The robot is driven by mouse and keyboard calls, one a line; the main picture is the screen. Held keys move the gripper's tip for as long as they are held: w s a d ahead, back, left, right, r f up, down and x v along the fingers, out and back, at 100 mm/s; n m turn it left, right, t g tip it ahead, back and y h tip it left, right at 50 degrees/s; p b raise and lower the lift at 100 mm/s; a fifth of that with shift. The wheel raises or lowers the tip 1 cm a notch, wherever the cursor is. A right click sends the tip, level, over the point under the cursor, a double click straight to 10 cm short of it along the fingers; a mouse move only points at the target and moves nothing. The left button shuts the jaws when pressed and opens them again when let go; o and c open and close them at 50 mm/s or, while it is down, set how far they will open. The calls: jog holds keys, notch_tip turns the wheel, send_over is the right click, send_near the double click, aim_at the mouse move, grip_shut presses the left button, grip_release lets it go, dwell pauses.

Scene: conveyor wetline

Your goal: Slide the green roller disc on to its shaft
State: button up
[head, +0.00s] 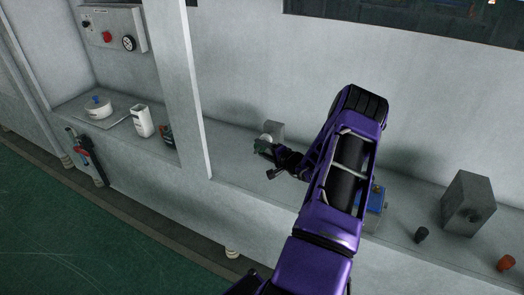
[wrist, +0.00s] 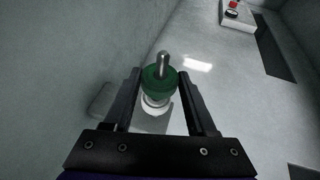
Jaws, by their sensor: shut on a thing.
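The green roller disc (wrist: 158,84) sits between the two fingers of my gripper (wrist: 164,90) in the wrist view, and the gripper is shut on it. The metal shaft (wrist: 163,62) shows its rounded tip at the middle of the disc and appears to pass through it. A white round part (wrist: 154,106) shows just below the disc; I cannot tell whether they touch. In the head view my gripper (head: 264,147) is at a small grey block (head: 274,128) on the ledge, and the disc is too small to make out clearly there.
On the ledge (head: 238,188) to the right are a blue part (head: 377,199), a dark cylinder (head: 421,235), a grey block (head: 468,204) and an orange piece (head: 506,263). A white post (head: 184,80) stands left of my gripper.

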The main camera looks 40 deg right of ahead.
jog(key=shift+d, duration=0.1)
jog(key=o, duration=1.4)
jog(key=shift+o, duration=0.2)
jog(key=p+v, duration=0.1)
jog(key=v, duration=1.6)
jog(key=shift+s, duration=0.2)
jog(key=shift+w, duration=0.1)
